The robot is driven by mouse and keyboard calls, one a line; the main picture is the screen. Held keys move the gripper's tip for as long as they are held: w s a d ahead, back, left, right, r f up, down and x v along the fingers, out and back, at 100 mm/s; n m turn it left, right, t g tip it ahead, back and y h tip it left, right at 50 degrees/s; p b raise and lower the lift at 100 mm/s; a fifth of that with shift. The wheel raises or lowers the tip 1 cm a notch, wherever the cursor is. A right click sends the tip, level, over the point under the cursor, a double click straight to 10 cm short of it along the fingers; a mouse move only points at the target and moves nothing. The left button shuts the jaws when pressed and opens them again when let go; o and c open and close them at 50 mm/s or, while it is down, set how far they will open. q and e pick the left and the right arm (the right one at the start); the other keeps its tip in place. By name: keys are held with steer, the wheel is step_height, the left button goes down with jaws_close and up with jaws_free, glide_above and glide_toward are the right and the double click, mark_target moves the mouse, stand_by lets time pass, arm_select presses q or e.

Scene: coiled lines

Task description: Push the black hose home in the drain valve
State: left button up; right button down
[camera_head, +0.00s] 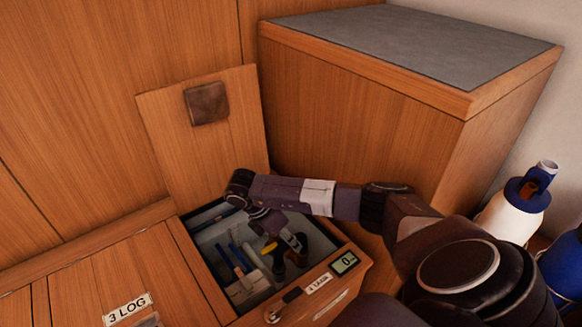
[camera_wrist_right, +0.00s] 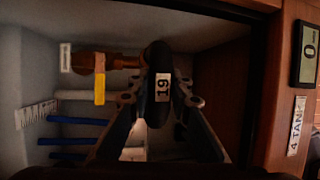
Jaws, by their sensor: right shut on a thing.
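The black hose (camera_wrist_right: 157,58) with a white tag marked 19 is between the fingers of my right gripper (camera_wrist_right: 159,102), which is shut on it. In the head view, my right gripper (camera_head: 286,245) reaches down into the open locker. A brass valve (camera_wrist_right: 112,62) with a yellow lever (camera_wrist_right: 99,88) lies just left of the hose end in the wrist view. The hose end meets or overlaps the brass there; I cannot tell how deep it sits. The yellow lever (camera_head: 268,247) also shows in the head view. My left gripper is out of view.
The locker's raised lid (camera_head: 225,140) leans at the back. Blue pipes (camera_head: 240,258) and a white label run along the locker's left side. A small display (camera_head: 344,263) and a latch (camera_head: 283,304) sit on the front edge. A wooden cabinet (camera_head: 360,110) stands close behind my arm.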

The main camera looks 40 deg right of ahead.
steer(key=shift+f+b, duration=0.45)
steer(key=shift+f, duration=0.55)
steer(key=c, duration=1.7)
jaws_free()
steer(key=shift+o, duration=0.4)
steer(key=o, duration=0.3)
